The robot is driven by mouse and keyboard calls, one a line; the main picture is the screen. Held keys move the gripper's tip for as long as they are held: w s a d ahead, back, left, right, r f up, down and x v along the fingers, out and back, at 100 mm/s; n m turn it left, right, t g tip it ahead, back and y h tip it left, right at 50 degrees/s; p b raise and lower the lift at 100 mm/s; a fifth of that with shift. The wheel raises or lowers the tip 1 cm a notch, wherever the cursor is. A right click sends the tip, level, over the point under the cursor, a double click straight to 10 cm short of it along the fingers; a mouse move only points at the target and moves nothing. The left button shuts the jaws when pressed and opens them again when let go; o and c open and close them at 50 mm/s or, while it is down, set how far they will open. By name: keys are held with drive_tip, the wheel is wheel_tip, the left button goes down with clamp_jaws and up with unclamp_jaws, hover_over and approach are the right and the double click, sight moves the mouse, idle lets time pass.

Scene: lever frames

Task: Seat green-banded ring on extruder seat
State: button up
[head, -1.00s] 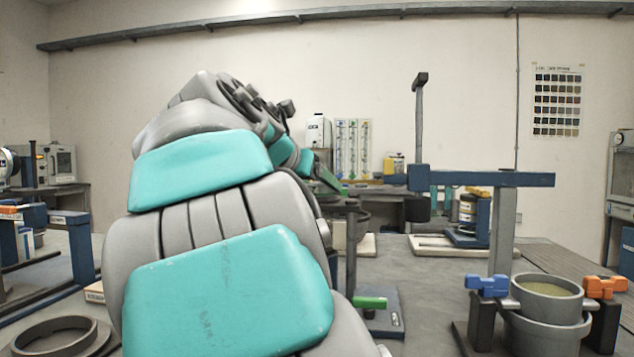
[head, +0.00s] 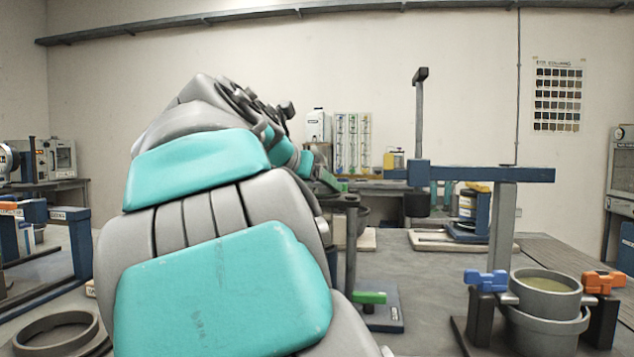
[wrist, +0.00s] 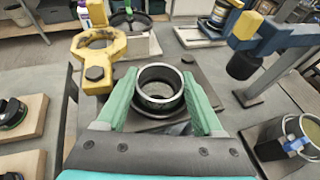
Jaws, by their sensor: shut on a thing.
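In the wrist view my gripper (wrist: 160,100) has its two green fingers on either side of a grey metal ring (wrist: 160,74) with a bright rim, and is shut on it. The ring is held roughly level, its opening facing up. I cannot make out a green band on it. A dark round base on a dark plate (wrist: 205,88) shows behind and below the ring; I cannot tell whether the ring touches it or whether it is the extruder seat. In the head view my arm hides most of the gripper and the ring.
A yellow ring-shaped bracket (wrist: 122,46) stands left of the ring in the wrist view. A blue crossbeam stand (head: 480,174) carries a dark cylinder (head: 417,204). A grey pot (head: 545,296) with blue and orange clamps is at front right. A loose ring (head: 58,333) lies at front left.

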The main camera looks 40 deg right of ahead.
drive_tip(key=o, duration=1.5)
drive_tip(key=shift+c, duration=0.2)
drive_tip(key=v, duration=0.8)
